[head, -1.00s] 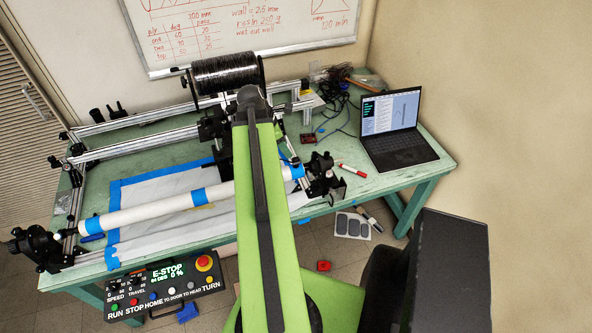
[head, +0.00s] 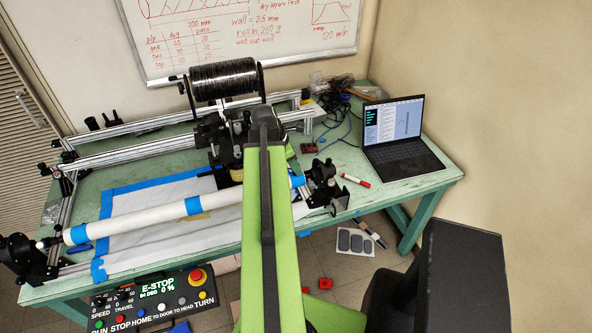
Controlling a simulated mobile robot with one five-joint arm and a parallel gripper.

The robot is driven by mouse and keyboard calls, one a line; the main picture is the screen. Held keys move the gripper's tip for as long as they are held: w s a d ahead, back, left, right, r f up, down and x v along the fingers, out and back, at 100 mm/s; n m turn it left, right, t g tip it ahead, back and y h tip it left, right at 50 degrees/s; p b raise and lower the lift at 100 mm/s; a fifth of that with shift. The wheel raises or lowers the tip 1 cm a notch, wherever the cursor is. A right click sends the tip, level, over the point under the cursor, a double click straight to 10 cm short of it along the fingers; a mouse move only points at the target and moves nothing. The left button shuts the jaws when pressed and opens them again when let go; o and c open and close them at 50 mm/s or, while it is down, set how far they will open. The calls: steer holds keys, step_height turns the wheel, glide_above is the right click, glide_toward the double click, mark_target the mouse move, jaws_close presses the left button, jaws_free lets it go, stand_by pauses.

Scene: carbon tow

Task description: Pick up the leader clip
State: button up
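I cannot make out the leader clip for certain. A small red object (head: 326,284) lies on the floor right of my arm, too small to identify. A winding machine with a white tube (head: 150,218) banded in blue tape stands on the green table (head: 395,196). My green arm reaches forward over the table's front edge and covers part of the machine. My gripper does not show; the arm's far end hides it or it is out of sight.
A black spool (head: 224,80) sits at the back of the machine. A laptop (head: 398,128), a red marker (head: 355,181) and cables are on the right. A control panel (head: 155,297) hangs in front. A white sheet with grey pads (head: 352,240) lies on the floor.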

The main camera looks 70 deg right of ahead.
jaws_close()
steer(key=shift+r, duration=0.1)
